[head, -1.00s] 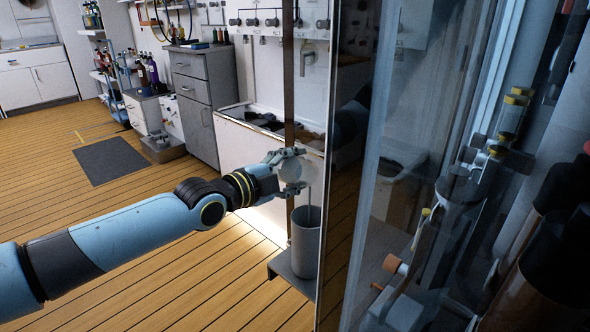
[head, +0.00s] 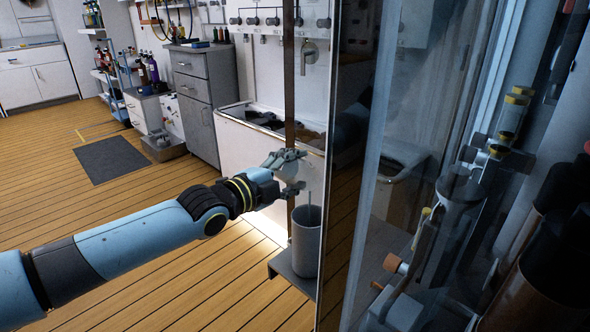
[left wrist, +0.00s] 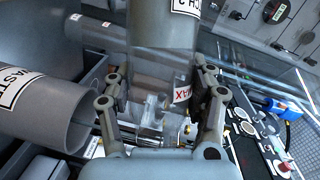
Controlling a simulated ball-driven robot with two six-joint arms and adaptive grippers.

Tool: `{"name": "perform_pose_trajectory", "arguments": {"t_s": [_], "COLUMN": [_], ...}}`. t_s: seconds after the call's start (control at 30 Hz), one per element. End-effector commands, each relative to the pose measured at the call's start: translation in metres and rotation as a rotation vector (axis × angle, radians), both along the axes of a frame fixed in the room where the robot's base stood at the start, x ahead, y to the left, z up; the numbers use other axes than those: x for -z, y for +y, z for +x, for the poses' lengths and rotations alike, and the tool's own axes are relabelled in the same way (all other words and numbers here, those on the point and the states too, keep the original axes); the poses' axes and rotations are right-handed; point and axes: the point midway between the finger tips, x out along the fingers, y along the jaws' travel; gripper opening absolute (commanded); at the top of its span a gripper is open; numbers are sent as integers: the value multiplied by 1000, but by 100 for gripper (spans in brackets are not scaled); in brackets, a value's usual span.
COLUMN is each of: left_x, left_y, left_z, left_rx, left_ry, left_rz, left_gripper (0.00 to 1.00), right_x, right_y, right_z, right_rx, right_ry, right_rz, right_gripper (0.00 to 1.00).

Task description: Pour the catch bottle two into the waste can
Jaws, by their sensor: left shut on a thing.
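My left gripper (head: 298,171) is shut on catch bottle two, above the waste can. In the head view the fingers hide most of the bottle.
A narrow dark post stands beside the gripper. A glass panel (head: 405,150) and bottles with yellow caps (head: 514,105) fill the right side. A grey drawer cabinet (head: 197,95) stands behind. The wooden floor at left is clear, with a dark mat (head: 111,160).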

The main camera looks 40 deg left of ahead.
Motion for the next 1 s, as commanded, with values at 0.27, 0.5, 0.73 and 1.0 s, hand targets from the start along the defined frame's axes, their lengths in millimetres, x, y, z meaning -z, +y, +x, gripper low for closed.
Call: {"name": "perform_pose_trajectory", "arguments": {"t_s": [0.27, 0.5, 0.73, 1.0], "left_x": [1, 3, 3, 4], "left_y": [0, -1, -1, -1], "left_z": [0, 1, 1, 1], "left_rx": [-1, 1, 0, 1], "left_ry": [-22, -29, -32, -54], "left_rz": [48, 63, 71, 118], "left_gripper": [23, 23, 23, 23], "right_x": [-5, -5, -7, -14], "right_y": [-2, -3, -3, -3], "right_z": [2, 2, 2, 4], "right_rx": [-1, -1, -1, -1], "right_ry": [-3, -2, -3, -7], "right_rz": [-2, -4, -4, -4], "right_gripper": [40, 40, 40, 40]}}
